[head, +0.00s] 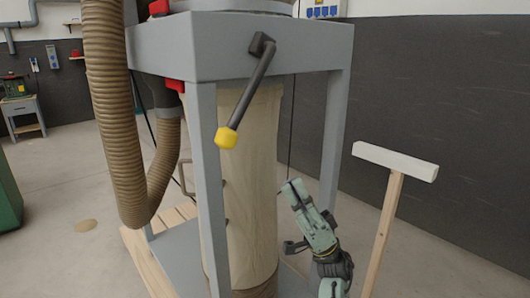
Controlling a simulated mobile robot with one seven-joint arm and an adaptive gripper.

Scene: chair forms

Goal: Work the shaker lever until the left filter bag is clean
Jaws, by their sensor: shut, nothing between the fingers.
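The shaker lever (248,92) is a dark bar pivoted on the front of the grey frame's top box. It slants down to the left and ends in a yellow knob (227,138). A tall beige filter bag (249,190) hangs below the box, behind the lever and partly hidden by the front post. Only this one bag is clear; I cannot tell if it is the left one or how clean it is. My gripper (291,187) is shut and empty, low and right of the knob, in front of the frame's right side. It touches neither lever nor knob.
The grey frame (208,190) has posts on both sides of the bag. A ribbed brown hose (110,110) loops down at left. A wooden stand with a white crossbar (395,160) is close to my arm's right. A wooden pallet (150,262) lies beneath. Open floor is at far left.

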